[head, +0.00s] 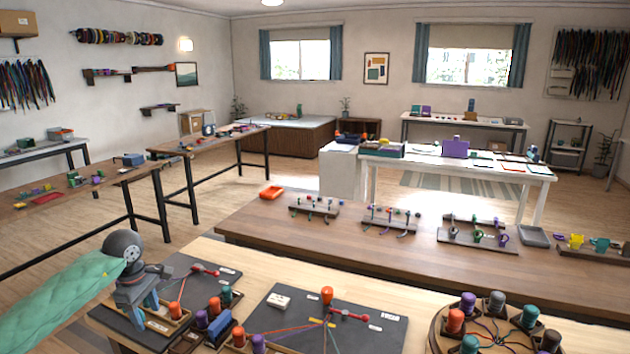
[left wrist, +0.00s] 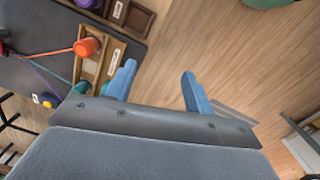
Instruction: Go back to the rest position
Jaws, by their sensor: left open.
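My left gripper (head: 144,308) has blue fingers and comes in from the left on an arm with a green padded sleeve. It hangs over the left end of the near table, by the dark board (head: 190,276). In the left wrist view my left gripper (left wrist: 158,75) is open, with nothing between its fingers and wood floor behind them. My right gripper does not show in either view.
A second dark board (head: 375,335) with coloured cords lies in the middle of the near table. A round wooden stand (head: 437,335) with several bobbins is at the right. Several bobbins stand close to my left gripper's right. A long brown table (head: 330,245) is behind.

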